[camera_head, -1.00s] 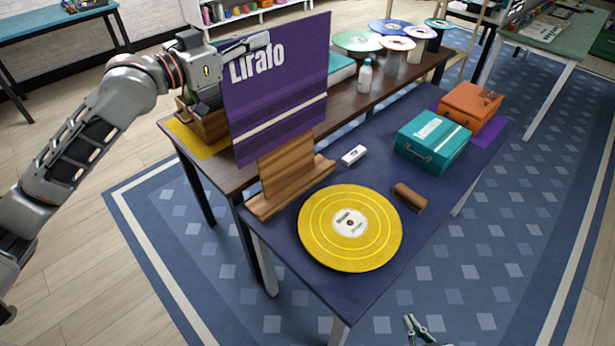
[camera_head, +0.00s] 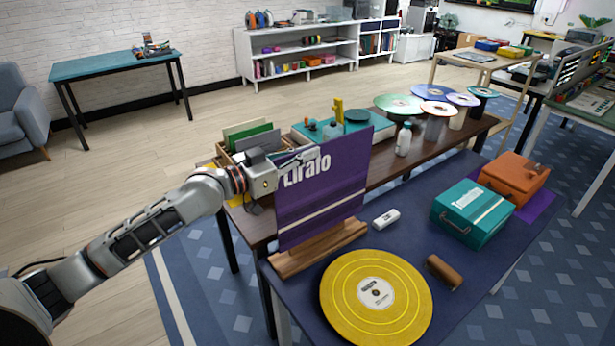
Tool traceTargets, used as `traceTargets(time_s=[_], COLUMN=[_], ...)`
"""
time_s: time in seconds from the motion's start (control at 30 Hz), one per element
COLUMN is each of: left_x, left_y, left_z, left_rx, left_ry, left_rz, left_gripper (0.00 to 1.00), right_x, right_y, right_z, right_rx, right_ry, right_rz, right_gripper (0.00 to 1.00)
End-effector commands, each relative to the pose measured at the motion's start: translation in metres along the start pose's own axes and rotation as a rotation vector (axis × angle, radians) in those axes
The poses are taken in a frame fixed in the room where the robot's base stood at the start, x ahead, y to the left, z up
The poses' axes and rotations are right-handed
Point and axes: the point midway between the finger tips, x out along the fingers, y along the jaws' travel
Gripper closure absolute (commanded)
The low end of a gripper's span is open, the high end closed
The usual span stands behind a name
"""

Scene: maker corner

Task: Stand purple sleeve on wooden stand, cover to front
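The purple sleeve (camera_head: 325,190) is upright, with its white lettering and pale stripe facing me. Its lower edge is at the wooden stand (camera_head: 318,250), just behind the front ledge; I cannot tell whether it bears fully on it. The sleeve hides the stand's back board. My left gripper (camera_head: 298,160) is shut on the sleeve's upper left corner, with one finger showing across the front face near the lettering. My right gripper is out of view.
A yellow record (camera_head: 375,293), brown roller-like block (camera_head: 444,272), white eraser-like block (camera_head: 386,218), teal case (camera_head: 472,214) and orange case (camera_head: 514,178) are on the dark blue table.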

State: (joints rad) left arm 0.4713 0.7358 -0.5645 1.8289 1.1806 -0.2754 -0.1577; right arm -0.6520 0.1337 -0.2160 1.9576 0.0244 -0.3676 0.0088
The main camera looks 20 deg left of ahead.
Motion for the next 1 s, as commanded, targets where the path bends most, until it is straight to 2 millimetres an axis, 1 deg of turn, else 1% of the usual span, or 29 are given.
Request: traceTargets(time_s=[0.03, 0.23, 0.4, 0.5, 0.8, 0.93, 0.97, 1.0], left_x=[0.000, 0.000, 0.000, 0.000, 0.000, 0.000, 0.000, 0.000], left_y=[-0.001, 0.000, -0.001, -0.001, -0.001, 0.000, 0.000, 0.000], left_z=[0.007, 0.021, 0.048, 0.056, 0.056, 0.060, 0.061, 0.060], left_rx=[-0.001, 0.000, 0.001, 0.001, 0.001, 0.001, 0.001, 0.001], left_ry=[0.002, 0.002, 0.002, 0.002, 0.004, 0.003, 0.001, 0.001], left_rz=[-0.001, 0.000, 0.000, 0.000, -0.001, 0.000, 0.000, 0.000], left_gripper=[1.00, 1.00, 1.00, 1.00, 1.00, 1.00, 0.93, 0.83], right_x=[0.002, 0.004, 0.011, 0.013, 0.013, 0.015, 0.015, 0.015], right_y=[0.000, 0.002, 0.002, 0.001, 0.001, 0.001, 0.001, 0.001], right_z=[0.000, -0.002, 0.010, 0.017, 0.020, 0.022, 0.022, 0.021], right_rx=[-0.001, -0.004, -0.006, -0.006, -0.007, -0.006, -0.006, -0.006], right_ry=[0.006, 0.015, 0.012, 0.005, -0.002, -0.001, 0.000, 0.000], right_rz=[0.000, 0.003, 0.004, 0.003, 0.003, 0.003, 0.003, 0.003], right_gripper=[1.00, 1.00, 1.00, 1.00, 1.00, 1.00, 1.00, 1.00])
